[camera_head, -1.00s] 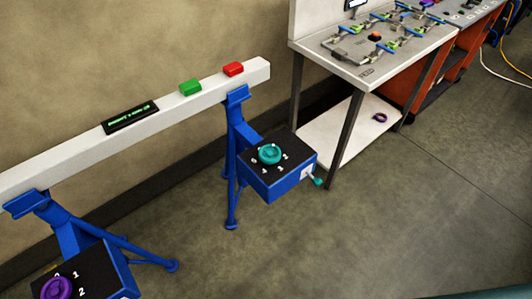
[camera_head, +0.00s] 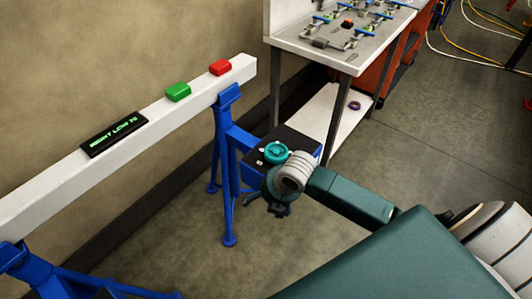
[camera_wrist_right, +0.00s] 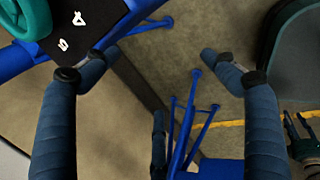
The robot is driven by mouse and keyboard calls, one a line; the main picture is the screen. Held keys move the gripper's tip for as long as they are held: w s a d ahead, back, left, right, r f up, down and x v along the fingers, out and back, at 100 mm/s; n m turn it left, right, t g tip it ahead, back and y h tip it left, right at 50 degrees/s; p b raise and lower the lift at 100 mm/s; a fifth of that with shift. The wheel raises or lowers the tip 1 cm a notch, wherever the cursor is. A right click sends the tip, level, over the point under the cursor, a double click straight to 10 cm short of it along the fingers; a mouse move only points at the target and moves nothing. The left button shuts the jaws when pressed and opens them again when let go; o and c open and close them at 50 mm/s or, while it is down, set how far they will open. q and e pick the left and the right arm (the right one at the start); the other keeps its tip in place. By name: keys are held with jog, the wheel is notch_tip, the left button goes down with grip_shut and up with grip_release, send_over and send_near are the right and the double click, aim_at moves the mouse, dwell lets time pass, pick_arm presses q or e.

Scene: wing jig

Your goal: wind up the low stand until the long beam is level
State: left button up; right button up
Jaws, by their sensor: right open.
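The long white beam (camera_head: 75,172) slopes up to the right in the head view, across blue stands. Its black display (camera_head: 114,133) shows green text starting "RIGHT LOW"; the rest is unclear. The right stand (camera_head: 226,165) carries a black-topped blue box (camera_head: 291,140) with a teal knob (camera_head: 275,152), also at the top left of the wrist view (camera_wrist_right: 22,14). The box's side crank is not visible. My right gripper (camera_head: 276,207) is open and empty at the box's near side; its spread fingers (camera_wrist_right: 158,58) show in the wrist view. A finger-like part at that view's right edge may be my left gripper.
A green block (camera_head: 178,92) and a red block (camera_head: 220,67) sit on the beam. A workbench (camera_head: 345,50) with a lower shelf (camera_head: 322,115) stands just behind and right of the box. The left stand (camera_head: 25,270) is partly cut off. Floor at right is mostly clear.

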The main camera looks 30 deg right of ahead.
aim_at(278, 152)
jog(key=w+d+r+n, duration=0.1)
jog(key=d+r+n, duration=0.1)
jog(key=w+d+r+n, duration=0.4)
jog(key=n, duration=0.1)
jog(key=shift+w+r+h, duration=0.2)
jog(key=shift+r+h, duration=0.1)
jog(key=shift+r, duration=0.05)
jog(key=w+d+r+n, duration=0.3)
jog(key=d+r+n, duration=0.3)
jog(key=r+n, duration=0.1)
pick_arm(q)
jog(key=shift+w+a, duration=0.15)
jog(key=shift+a, duration=0.55)
pick_arm(e)
jog(key=shift+h, duration=0.4)
jog(key=x, duration=1)
jog(key=shift+w+a+f, duration=0.2)
jog(key=shift+a+f, duration=0.05)
jog(key=c, duration=1.2)
jog(key=shift+o, duration=0.2)
pick_arm(q)
jog(key=shift+r, duration=0.15)
